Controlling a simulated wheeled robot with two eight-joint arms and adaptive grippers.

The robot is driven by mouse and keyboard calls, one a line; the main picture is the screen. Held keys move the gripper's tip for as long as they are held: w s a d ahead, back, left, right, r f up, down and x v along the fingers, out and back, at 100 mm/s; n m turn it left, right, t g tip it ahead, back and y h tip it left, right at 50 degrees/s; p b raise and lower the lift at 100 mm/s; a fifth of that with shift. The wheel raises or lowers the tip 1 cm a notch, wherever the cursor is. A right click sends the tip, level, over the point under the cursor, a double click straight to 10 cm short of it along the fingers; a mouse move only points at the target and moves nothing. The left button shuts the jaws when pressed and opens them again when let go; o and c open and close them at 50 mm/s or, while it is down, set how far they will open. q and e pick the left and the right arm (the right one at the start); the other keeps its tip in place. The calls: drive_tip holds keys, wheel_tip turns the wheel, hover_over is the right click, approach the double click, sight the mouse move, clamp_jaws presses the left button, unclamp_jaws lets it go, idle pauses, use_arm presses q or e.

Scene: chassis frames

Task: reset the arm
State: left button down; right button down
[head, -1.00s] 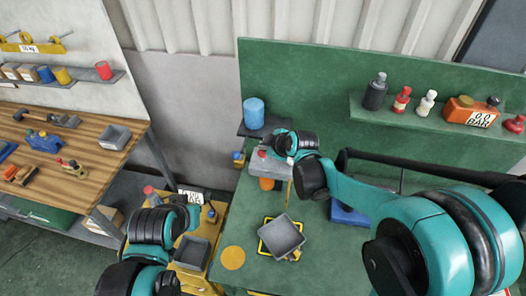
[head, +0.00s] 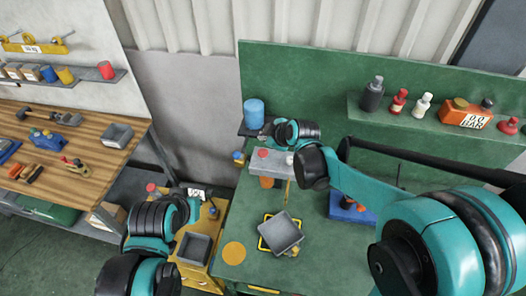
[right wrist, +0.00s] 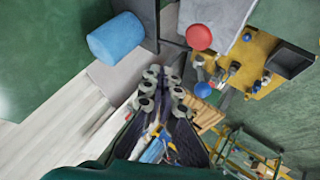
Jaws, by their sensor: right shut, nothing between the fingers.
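My right arm reaches across the green bench from the right in the head view. Its gripper (head: 266,136) is small there and partly hidden by the wrist, above a grey block (head: 268,163) and close to the blue cylinder (head: 254,113). In the right wrist view the gripper's fingers (right wrist: 162,84) are together with nothing between them. The blue cylinder (right wrist: 116,38) and a red round top (right wrist: 199,37) lie beyond the fingertips there. My left arm is folded at the lower left of the head view; its fingers cannot be made out.
A tilted grey tray (head: 281,232) sits on the green bench (head: 320,262). A yellow cart with a dark-grey bin (head: 194,248) stands beside my left arm. A shelf at the right holds several bottles and an orange gauge box (head: 466,113). A wooden bench (head: 92,150) is at the left.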

idle(0.4)
drive_tip(key=s+d+f+m+h+b, duration=0.2)
drive_tip(key=s+d+f+m+b, duration=0.5)
drive_tip(key=s+f+b, duration=0.5)
drive_tip(key=s+d+f+m+h+b, duration=0.2)
drive_tip(key=s+d+f+m+b, duration=0.6)
drive_tip(key=s+d+f+b, duration=0.2)
drive_tip(key=s+f+b, duration=0.2)
drive_tip(key=s+b, duration=0.1)
drive_tip(key=b, duration=0.1)
drive_tip(key=shift+d+g+h, duration=0.25)
drive_tip(key=shift+g+h, duration=0.05)
drive_tip(key=shift+g, duration=0.1)
drive_tip(key=shift+f, duration=0.1)
drive_tip(key=w+a+r+m+y+p, duration=0.1)
drive_tip(key=w+a+r+m+p, duration=0.5)
drive_tip(key=p, duration=0.5)
drive_tip(key=w+a+r+m+y+p, duration=0.2)
drive_tip(key=w+a+r+m+p, duration=0.3)
drive_tip(key=w+r+m+p, duration=0.3)
drive_tip(key=w+a+r+m+y+p, duration=0.1)
drive_tip(key=w+a+r+m+p, duration=0.5)
drive_tip(key=w+r+p, duration=0.5)
wheel_tip(320, 180, up, 3)
drive_tip(key=m+p, duration=0.1)
drive_tip(key=p, duration=0.2)
drive_tip(key=shift+a+t+y, duration=0.3)
drive_tip(key=shift+t, duration=0.1)
